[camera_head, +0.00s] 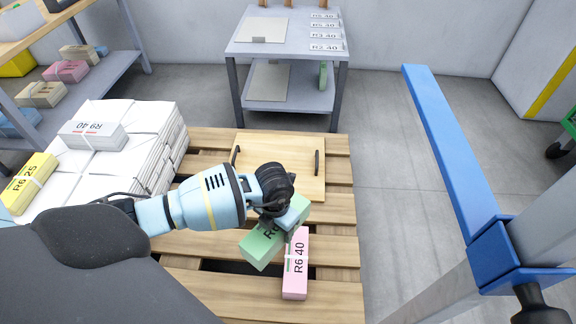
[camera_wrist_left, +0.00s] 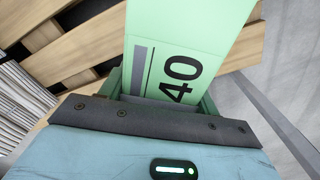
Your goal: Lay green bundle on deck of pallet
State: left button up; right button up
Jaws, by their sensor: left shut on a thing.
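The green bundle (camera_head: 262,243) is held in my left gripper (camera_head: 290,215), over the right front part of the wooden pallet (camera_head: 330,276). In the left wrist view the green bundle (camera_wrist_left: 185,45) fills the top middle, with "40" on its face, and pallet boards (camera_wrist_left: 70,50) show behind it. It sits slantwise, close beside a pink bundle (camera_head: 296,262) marked "R6 40" that lies on the pallet. I cannot tell whether the green bundle touches the pallet or the pink one. My right gripper is not in view.
A wooden board with two dark handles (camera_head: 285,160) lies on the pallet behind my gripper. White paper stacks (camera_head: 120,150) with a grey bundle (camera_head: 92,135) and a yellow bundle (camera_head: 30,182) fill the left.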

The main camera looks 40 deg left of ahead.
pick_arm(q)
jog(key=s+a+f+n+b, duration=0.1)
jog(key=s+a+f+n, duration=0.2)
jog(key=f+n, duration=0.4)
jog(key=shift+s+f, duration=0.45)
jog(key=shift+f, duration=0.3)
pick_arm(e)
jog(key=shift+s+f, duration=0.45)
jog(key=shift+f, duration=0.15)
pick_arm(q)
jog(key=shift+a, duration=0.1)
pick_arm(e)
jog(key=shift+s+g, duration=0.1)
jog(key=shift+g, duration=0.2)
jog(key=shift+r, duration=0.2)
